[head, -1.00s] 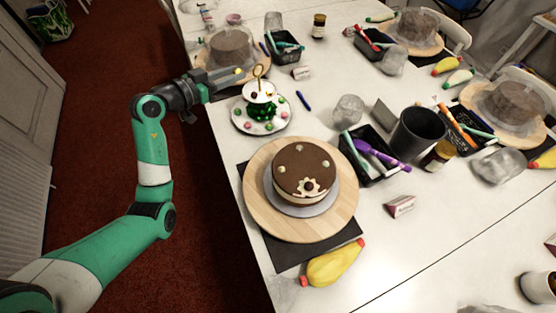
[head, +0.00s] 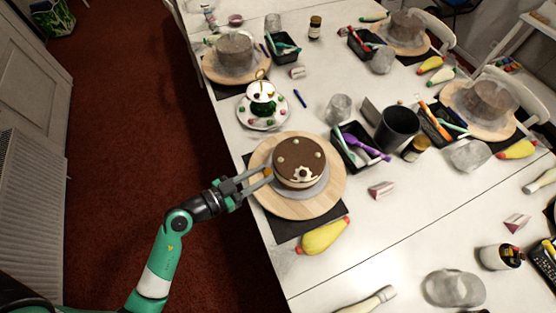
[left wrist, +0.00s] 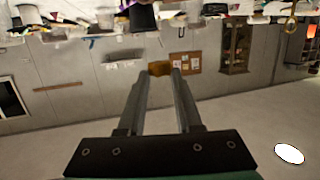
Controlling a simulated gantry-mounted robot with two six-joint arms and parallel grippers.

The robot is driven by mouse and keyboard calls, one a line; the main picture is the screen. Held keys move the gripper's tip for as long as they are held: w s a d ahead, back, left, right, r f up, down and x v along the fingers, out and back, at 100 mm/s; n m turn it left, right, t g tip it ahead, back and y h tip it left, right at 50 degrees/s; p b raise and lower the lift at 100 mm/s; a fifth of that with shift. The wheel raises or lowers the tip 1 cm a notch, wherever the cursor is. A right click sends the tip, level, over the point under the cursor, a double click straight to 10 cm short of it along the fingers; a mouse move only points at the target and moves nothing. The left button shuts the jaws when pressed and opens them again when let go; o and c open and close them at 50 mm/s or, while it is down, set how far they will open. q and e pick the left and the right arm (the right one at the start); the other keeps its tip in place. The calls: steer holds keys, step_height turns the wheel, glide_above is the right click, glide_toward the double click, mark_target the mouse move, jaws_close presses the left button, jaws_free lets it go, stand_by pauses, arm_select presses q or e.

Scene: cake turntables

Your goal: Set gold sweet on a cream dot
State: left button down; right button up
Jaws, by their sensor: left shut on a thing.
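A round chocolate-topped cake (head: 299,151) sits on a wooden turntable (head: 270,203). Several pale cream dots and a cream ornament with a dark centre (head: 302,174) show on its top. My left gripper (head: 268,173) is at the cake's left edge, above the turntable. It is shut on a small gold sweet (left wrist: 160,68), seen between the fingertips in the left wrist view. In the head view the sweet is tiny, and I cannot tell how far it is from the cake. My right gripper is not in view.
A tiered stand of sweets (head: 263,110) stands behind the cake. A black tray of tools (head: 350,158) and a dark cup (head: 397,128) are to the right. A yellow piping bag (head: 325,236) lies in front.

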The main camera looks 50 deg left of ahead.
arm_select(q)
steer(key=w+a+f+b, duration=0.2)
steer(key=w+f+b, duration=0.1)
steer(key=w, duration=0.2)
steer(key=b, duration=0.5)
glide_above(276, 164)
steer(key=f, duration=0.3)
steer(key=s+f, duration=0.1)
steer(key=f, duration=0.1)
steer(key=shift+d+f, duration=0.15)
steer(key=shift+w, duration=0.2)
steer(key=f+b, duration=0.3)
steer(key=b, duration=0.1)
steer(key=shift+w+a+f, duration=0.25)
steer(key=shift+w+f, duration=0.1)
steer(key=shift+f, duration=0.25)
steer(key=shift+r, duration=0.2)
steer(key=c, duration=0.6)
jaws_free()
steer(key=shift+f, duration=0.1)
